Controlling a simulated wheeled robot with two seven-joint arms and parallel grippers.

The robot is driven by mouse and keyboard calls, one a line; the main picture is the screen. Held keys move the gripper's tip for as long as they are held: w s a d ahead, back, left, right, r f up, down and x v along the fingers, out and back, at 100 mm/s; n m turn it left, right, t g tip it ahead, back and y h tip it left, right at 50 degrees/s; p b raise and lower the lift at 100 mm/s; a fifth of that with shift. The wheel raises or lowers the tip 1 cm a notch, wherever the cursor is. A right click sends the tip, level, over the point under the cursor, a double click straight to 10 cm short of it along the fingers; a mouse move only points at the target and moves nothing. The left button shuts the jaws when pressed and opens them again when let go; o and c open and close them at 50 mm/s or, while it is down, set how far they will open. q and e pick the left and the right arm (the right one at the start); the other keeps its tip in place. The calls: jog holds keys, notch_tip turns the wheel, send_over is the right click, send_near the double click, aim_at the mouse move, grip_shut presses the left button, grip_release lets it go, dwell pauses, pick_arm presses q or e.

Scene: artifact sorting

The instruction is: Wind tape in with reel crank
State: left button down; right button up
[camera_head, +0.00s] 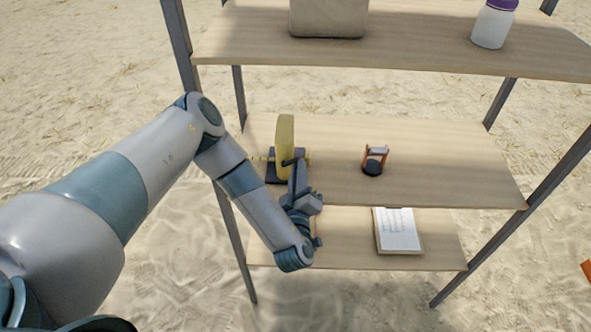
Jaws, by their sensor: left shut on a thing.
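The yellow tape reel (285,145) stands upright on a dark base at the left of the middle shelf. My left arm comes in from the left, and my left gripper (293,165) is at the right side of the reel. It is shut on a small part there, which seems to be the reel's crank; the fingers and wrist hide most of it. A thin yellow piece sticks out at the reel's left side, perhaps the tape end. My right gripper is out of view.
A small orange and black stand (374,160) is right of the reel on the middle shelf (450,165). A clipboard with paper (397,230) lies on the lower shelf. A beige box (328,18) and a white jar with purple lid (492,25) are on the upper shelf. Metal posts frame the rack.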

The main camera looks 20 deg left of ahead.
pick_arm(q)
jog(key=shift+d+f+m, duration=0.2)
jog(key=shift+m, duration=0.3)
jog(key=shift+f, duration=0.1)
jog(key=c, duration=1.8)
grip_release()
jog(key=shift+w, duration=0.1)
